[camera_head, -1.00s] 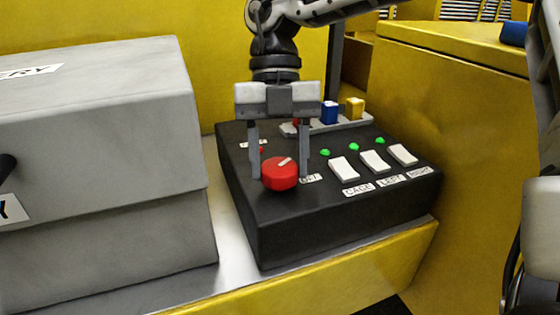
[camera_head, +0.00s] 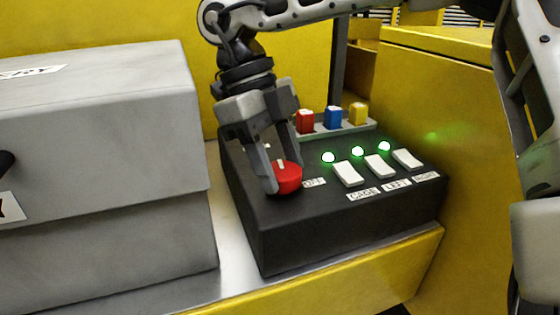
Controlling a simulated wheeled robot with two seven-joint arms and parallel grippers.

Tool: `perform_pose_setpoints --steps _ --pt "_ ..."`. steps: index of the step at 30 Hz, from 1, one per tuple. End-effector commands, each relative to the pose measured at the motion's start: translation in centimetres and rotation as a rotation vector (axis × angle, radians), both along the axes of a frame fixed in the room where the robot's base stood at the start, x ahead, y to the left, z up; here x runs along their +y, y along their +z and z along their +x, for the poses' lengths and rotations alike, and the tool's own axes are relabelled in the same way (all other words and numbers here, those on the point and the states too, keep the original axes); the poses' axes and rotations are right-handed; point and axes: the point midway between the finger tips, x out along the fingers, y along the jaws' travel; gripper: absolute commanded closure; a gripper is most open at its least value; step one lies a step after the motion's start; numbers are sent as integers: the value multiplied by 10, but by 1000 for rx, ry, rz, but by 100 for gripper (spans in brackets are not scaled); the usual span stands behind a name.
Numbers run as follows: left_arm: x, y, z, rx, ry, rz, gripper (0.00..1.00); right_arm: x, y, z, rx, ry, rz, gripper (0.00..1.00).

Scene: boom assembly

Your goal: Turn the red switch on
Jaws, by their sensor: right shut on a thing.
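The red switch (camera_head: 290,179) is a round red knob on the top of a black control box (camera_head: 345,230), near its left front. A white mark shows on the knob's upper side, partly hidden by the fingers. My right gripper (camera_head: 282,174) reaches down from above, tilted and turned, and is shut on the red switch with one finger on each side. An "OFF" label (camera_head: 314,183) lies just right of the knob. Three green lights (camera_head: 358,151) on the box glow brightly. My left gripper does not show.
Three white rocker switches (camera_head: 377,167) with labels sit right of the knob. Red, blue (camera_head: 333,117) and yellow blocks stand on a grey strip behind. A grey battery case (camera_head: 100,130) stands to the left. Yellow walls (camera_head: 440,130) bound the back and right.

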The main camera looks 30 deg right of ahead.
Motion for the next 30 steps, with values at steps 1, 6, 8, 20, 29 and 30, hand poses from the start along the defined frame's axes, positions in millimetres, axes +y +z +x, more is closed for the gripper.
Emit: perform_pose_setpoints --steps 1,6,8,20,29,30 --pt "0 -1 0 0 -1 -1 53 0 -1 0 0 30 1 74" --pt "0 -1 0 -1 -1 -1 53 1 0 0 -1 108 1 74" --pt "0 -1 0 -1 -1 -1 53 1 0 0 -1 128 0 74" --pt "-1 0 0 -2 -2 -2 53 1 0 -1 0 173 -1 74" --pt "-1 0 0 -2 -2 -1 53 1 0 -1 1 173 0 35" --pt "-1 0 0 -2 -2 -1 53 1 0 -1 1 172 0 30"
